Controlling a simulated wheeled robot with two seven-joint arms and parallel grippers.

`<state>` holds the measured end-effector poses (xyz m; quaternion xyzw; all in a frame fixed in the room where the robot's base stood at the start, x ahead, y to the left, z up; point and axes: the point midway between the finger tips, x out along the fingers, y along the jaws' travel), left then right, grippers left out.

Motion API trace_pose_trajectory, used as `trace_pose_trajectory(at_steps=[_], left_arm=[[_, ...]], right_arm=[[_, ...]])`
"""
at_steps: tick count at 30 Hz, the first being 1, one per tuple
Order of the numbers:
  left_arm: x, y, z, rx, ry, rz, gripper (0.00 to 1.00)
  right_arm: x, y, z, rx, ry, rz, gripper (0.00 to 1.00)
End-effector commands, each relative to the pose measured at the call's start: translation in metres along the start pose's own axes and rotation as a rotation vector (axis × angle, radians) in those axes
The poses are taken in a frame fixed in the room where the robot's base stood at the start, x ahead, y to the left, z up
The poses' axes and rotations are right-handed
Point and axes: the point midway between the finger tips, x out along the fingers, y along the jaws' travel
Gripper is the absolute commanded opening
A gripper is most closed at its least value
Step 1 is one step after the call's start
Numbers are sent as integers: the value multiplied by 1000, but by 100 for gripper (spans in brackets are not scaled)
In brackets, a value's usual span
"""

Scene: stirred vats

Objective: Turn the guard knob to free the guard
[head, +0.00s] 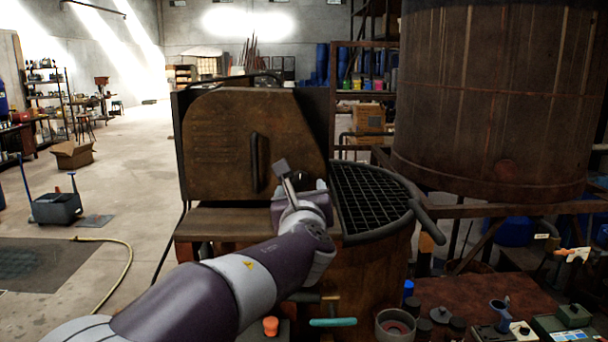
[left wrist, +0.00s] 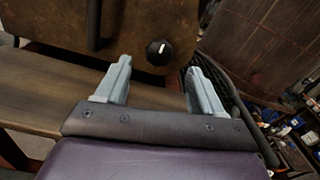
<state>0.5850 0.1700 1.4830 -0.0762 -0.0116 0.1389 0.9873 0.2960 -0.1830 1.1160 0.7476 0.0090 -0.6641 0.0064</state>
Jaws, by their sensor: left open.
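The guard knob (left wrist: 159,52) is a round black knob with a white pointer line, on the lower part of a rusty brown panel (left wrist: 180,20). In the left wrist view the line stands nearly upright. My left gripper (left wrist: 160,68) is open, with a grey finger on either side of the knob in the picture. The fingers look short of the knob and hold nothing. My right gripper is in neither view.
A vat with a black mesh grid (head: 372,198) and a bar handle (head: 427,222) stands right of the panel. A dark vertical handle (head: 256,163) is on the panel. A large rusty tank (head: 490,100) hangs over the right side. Jars and tools crowd the table (head: 465,293) below.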

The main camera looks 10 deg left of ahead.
Motion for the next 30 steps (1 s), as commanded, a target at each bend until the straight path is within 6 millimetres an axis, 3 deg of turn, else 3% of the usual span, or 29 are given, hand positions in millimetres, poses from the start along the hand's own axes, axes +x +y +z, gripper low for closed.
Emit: trace_pose_trajectory(at_steps=[3, 7, 18, 19, 24, 30], left_arm=[[26, 0, 4, 1, 2, 2, 68], [44, 0, 3, -2, 2, 1, 68], [54, 0, -1, -3, 1, 0, 68], [54, 0, -1, -3, 1, 0, 64], [53, 0, -1, -3, 1, 0, 11], [53, 0, -1, -8, 1, 0, 12]], right_arm=[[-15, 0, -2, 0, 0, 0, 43], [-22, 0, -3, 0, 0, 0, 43], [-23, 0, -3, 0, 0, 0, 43], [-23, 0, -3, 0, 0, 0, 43], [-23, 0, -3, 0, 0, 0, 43], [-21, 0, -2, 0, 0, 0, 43]])
